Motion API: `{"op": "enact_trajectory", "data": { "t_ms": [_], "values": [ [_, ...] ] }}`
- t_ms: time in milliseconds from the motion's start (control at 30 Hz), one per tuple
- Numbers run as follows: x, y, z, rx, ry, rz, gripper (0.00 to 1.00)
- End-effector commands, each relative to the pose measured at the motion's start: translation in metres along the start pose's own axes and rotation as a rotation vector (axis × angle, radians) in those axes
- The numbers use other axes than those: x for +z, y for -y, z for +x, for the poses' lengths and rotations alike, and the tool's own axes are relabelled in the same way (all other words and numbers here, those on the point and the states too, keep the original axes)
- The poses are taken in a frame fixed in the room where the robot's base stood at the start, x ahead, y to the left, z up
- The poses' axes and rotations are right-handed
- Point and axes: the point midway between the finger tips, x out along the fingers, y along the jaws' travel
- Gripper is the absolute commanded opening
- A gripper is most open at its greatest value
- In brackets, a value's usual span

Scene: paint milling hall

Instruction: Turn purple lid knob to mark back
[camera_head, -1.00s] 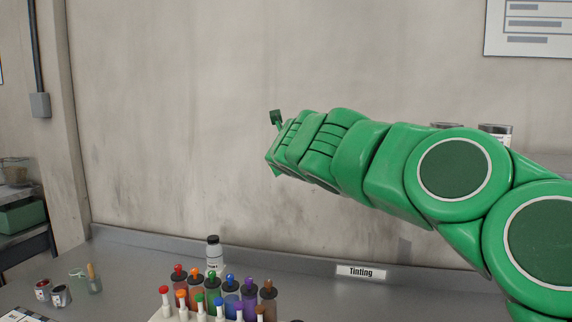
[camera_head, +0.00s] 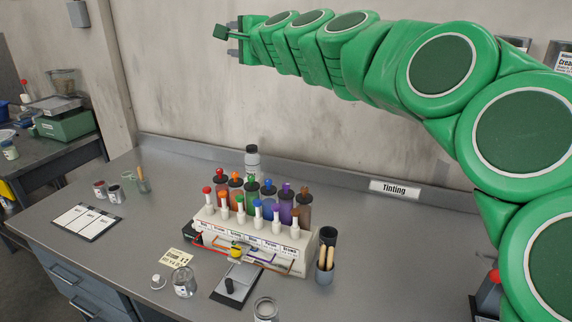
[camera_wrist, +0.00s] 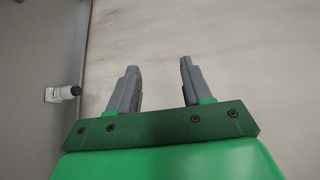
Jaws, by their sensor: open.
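The purple canister (camera_head: 286,209) stands in the back row of a tinting rack on the bench, second from the right, with a purple knob (camera_head: 286,187) on its dark lid. Any mark on that lid is too small to make out. My gripper (camera_head: 234,42) is high up near the wall, above and to the left of the rack, well apart from it. In the wrist view my gripper (camera_wrist: 159,72) is open and empty, with bare wall between its fingers. The purple canister does not show in the wrist view.
The white rack (camera_head: 310,250) also holds red, orange, green, blue and brown canisters, with coloured-top pumps in front. A white bottle (camera_head: 252,161) stands behind it. A brush cup (camera_head: 325,272), a glass jar (camera_head: 183,282) and a clipboard (camera_head: 84,221) are nearby.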

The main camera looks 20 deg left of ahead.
Motion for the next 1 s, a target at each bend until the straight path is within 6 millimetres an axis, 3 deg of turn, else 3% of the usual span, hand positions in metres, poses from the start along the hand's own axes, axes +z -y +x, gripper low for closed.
{"op": "enact_trajectory", "data": {
  "t_ms": [100,200,367,500,700,833,1000],
  "values": [
    [0.027,-0.04,0.008,0.121,0.102,-0.175,0.49],
    [0.041,-0.081,0.009,0.24,0.18,-0.315,0.49],
    [0.044,-0.148,-0.001,0.456,0.277,-0.529,0.49],
    [0.026,-0.205,-0.021,0.675,0.335,-0.699,0.49],
    [-0.024,-0.267,-0.061,0.997,0.365,-0.889,0.49],
    [-0.053,-0.284,-0.085,1.152,0.358,-0.962,0.49],
    [-0.071,-0.29,-0.099,1.245,0.347,-1.003,0.49]
  ]
}}
